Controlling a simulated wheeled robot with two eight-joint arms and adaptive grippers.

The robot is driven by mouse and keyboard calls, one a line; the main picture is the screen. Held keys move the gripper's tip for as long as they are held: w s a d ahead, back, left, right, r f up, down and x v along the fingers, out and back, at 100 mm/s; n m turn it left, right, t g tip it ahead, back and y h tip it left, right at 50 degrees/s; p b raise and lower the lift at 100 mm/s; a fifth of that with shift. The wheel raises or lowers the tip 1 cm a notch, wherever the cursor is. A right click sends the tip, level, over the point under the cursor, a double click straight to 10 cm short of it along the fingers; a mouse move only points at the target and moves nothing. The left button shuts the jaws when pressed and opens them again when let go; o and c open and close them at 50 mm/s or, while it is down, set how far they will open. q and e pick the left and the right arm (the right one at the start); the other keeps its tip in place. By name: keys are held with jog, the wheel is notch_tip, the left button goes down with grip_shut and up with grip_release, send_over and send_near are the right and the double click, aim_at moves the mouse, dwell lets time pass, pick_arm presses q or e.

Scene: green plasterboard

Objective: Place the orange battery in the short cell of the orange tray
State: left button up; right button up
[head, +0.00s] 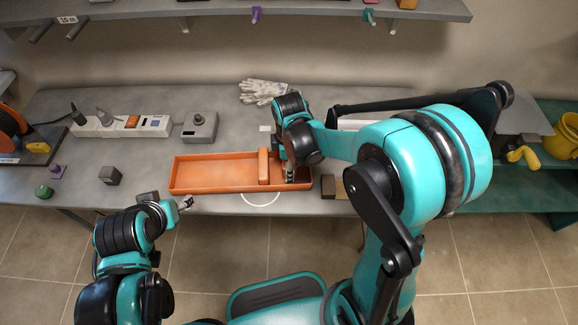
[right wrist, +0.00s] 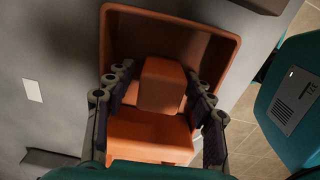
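The orange tray (head: 215,176) lies along the front of the table. A raised orange divider (head: 263,166) crosses it toward its right end, leaving a short cell on the right. My right gripper (head: 291,174) points down into that short cell. In the right wrist view, an orange block, seemingly the battery (right wrist: 162,85), stands between the two fingers of this gripper (right wrist: 160,92). Whether the pads press on it is unclear; its base is hidden. The arm hides it in the head view. My left gripper (head: 185,203) is in front of the tray, apart from it; its finger opening is unclear.
A grey control box (head: 199,128), a power strip (head: 120,125) and white gloves (head: 262,91) lie behind the tray. A dark cube (head: 110,175) sits to its left and a brown block (head: 329,187) close to its right end. A shelf (head: 290,11) runs above.

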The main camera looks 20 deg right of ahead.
jog(key=shift+r, duration=0.25)
notch_tip(320, 180, up, 11)
jog(key=p, duration=0.4)
jog(key=s+d+r+m+t, duration=0.2)
jog(key=s+m+t, duration=0.1)
jog(key=s+m, duration=0.2)
jog(key=s+d+r+m+t, duration=0.2)
jog(key=s+r+m+t, duration=0.1)
jog(key=m, duration=0.7)
jog(key=shift+s+d+r+m+t+p, duration=0.3)
jog(key=shift+s+t, duration=0.3)
jog(key=shift+s, duration=0.55)
jog(key=shift+f, duration=0.1)
jog(key=shift+f+b, duration=0.75)
